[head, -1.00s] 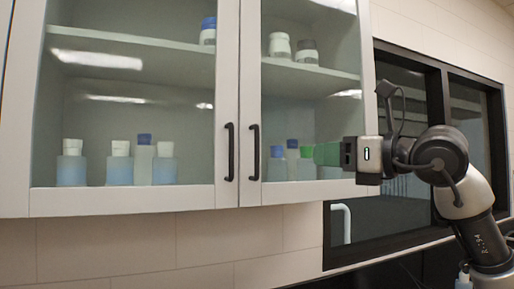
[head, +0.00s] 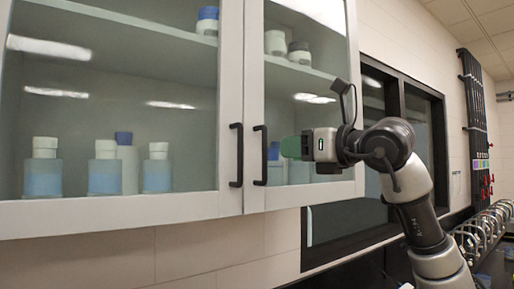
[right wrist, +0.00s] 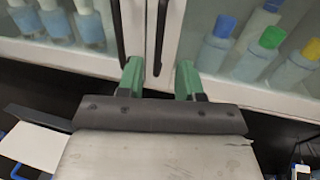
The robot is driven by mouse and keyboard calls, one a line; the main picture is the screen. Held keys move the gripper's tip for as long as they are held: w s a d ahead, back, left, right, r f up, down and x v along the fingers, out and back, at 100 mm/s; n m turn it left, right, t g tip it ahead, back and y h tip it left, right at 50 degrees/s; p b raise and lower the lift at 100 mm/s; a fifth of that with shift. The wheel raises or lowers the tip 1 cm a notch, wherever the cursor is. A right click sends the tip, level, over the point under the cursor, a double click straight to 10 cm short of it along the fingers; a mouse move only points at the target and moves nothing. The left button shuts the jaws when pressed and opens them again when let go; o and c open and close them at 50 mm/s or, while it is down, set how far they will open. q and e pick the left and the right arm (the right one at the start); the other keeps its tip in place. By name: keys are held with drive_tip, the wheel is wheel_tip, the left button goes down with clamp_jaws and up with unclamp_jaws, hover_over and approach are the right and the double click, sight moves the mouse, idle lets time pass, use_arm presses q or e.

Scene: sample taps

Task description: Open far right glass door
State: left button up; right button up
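The right glass door (head: 310,95) of the wall cabinet is shut and has a black vertical handle (head: 260,155) near its left edge. My right gripper (head: 290,147) is just right of that handle in the head view. In the right wrist view my right gripper (right wrist: 160,79) has its two green fingers apart, with nothing between their tips that I can see gripped. The right door's handle (right wrist: 161,38) lines up with the gap between the fingers; whether it is inside the gap is unclear. My left gripper is not in view.
The left glass door (head: 120,110) is shut, with its own handle (head: 236,155) close beside the right one. Bottles and jars stand behind the glass. A dark-framed window (head: 400,100) is right of the cabinet, and taps (head: 485,225) line the lower right.

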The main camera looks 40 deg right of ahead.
sight(266, 149)
drive_tip(key=w+p, duration=0.1)
drive_tip(key=w, duration=0.4)
drive_tip(key=w+a+p, duration=0.1)
drive_tip(key=w, duration=0.2)
drive_tip(key=shift+w+p, duration=0.15)
drive_tip(key=shift+p, duration=0.2)
drive_tip(key=shift+d, duration=0.15)
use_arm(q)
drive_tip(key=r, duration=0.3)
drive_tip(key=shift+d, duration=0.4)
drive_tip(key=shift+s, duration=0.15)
use_arm(e)
drive_tip(key=shift+w, duration=0.1)
clamp_jaws()
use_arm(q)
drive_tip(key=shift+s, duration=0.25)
